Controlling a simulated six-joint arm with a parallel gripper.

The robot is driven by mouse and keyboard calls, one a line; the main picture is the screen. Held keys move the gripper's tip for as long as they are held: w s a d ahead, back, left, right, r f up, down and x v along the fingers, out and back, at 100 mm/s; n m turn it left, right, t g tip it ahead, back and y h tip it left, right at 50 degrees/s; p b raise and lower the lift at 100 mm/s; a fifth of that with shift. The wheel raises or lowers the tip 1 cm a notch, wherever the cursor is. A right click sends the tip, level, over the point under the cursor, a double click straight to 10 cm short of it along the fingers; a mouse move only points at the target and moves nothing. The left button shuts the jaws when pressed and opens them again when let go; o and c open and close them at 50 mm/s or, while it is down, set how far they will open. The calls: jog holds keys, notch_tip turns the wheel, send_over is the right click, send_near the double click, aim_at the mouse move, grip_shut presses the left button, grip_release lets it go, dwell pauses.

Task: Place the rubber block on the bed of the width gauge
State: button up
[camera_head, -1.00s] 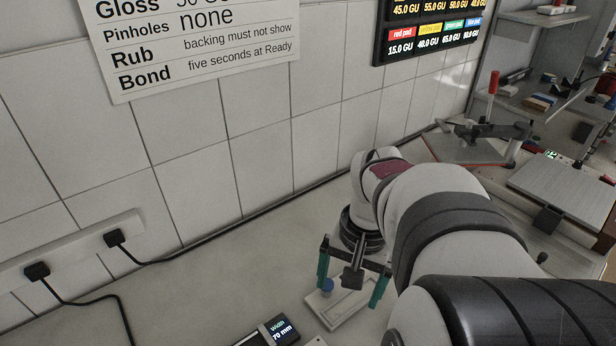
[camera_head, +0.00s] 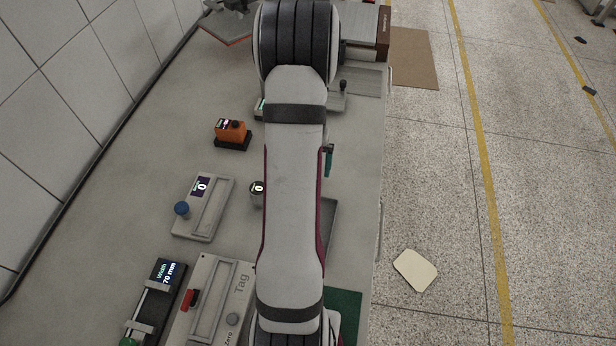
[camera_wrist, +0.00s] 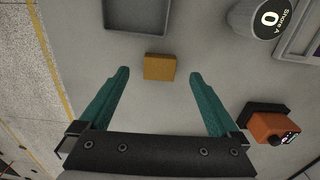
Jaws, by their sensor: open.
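A mustard-yellow block (camera_wrist: 159,66), which I take for the rubber block, lies on the bench in the wrist view. My gripper (camera_wrist: 160,74) is open and empty, its teal fingers pointing toward the block, with the block in line with the gap near the fingertips. I cannot tell the height of the fingertips above the bench. In the head view my arm hides the block and most of the gripper; one teal finger shows at the arm's right. The width gauge (camera_head: 150,306), reading 70 mm, stands at the lower left of the head view, with two pale jaws and a clear-looking bed.
A round Shore A gauge (camera_wrist: 262,18) and an orange device (camera_wrist: 272,128) stand right of the gripper in the wrist view. A dark tray (camera_wrist: 137,14) lies just beyond the block. A blue-knobbed gauge (camera_head: 210,205) and a Tag unit (camera_head: 240,311) stand near the width gauge.

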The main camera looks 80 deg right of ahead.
jog(key=f, duration=0.4)
jog(key=shift+d+f, duration=0.2)
jog(key=shift+f, duration=0.2)
grip_shut()
jog(key=shift+r, duration=0.2)
